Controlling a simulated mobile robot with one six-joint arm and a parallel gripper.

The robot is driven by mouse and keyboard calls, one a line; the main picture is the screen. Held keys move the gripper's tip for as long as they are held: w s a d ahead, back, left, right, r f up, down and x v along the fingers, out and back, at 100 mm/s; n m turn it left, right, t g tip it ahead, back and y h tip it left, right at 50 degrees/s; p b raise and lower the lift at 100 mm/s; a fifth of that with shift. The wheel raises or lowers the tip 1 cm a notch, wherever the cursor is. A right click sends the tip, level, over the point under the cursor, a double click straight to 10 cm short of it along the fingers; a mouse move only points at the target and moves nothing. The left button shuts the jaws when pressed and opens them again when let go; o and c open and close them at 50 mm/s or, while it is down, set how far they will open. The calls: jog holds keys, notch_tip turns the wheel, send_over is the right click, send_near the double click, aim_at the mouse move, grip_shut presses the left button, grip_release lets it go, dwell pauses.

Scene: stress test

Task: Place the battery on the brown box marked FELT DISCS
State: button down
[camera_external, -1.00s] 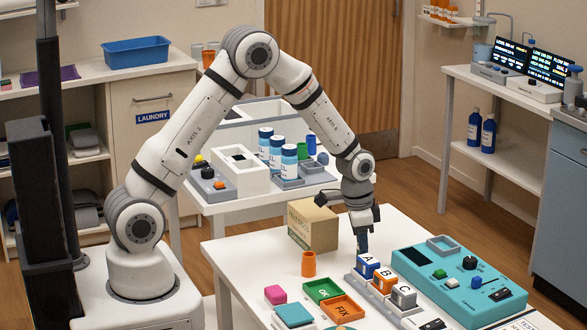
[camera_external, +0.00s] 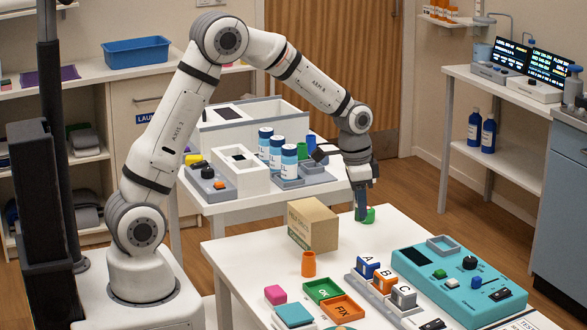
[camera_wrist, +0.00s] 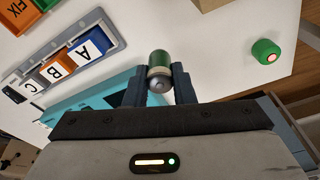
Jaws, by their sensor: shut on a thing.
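The battery (camera_wrist: 160,62), a green cylinder with a pale band and a metallic end, is between the two dark fingers of my gripper (camera_wrist: 158,86) in the wrist view. My gripper is shut on it. In the external view my gripper (camera_external: 361,213) points down over the back part of the white table, right of the brown box; the battery is hard to make out there. The brown box (camera_external: 320,228) stands closed on the table, its top bare, with small blurred print on its left face. A corner of it shows in the wrist view (camera_wrist: 208,4).
A green round piece (camera_wrist: 265,52) stands near the table's back edge, close to my gripper in the external view. A grey rack with blocks A, B, C (camera_external: 382,283), a teal panel (camera_external: 455,300) and an orange cup (camera_external: 308,264) stand in front.

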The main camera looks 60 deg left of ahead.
jog(key=s+a+r+n+p, duration=0.2)
jog(key=s+a+r, duration=0.3)
jog(key=a+r, duration=0.5)
send_over(315, 209)
jog(key=f, duration=0.7)
jog(key=shift+s, duration=0.3)
jog(key=shift+f+p, duration=0.3)
jog(key=shift+f, duration=1.75)
jog(key=shift+f, duration=0.1)
jog(key=shift+f, duration=0.15)
jog(key=c, duration=1.2)
grip_release()
jog(key=shift+c, duration=0.2)
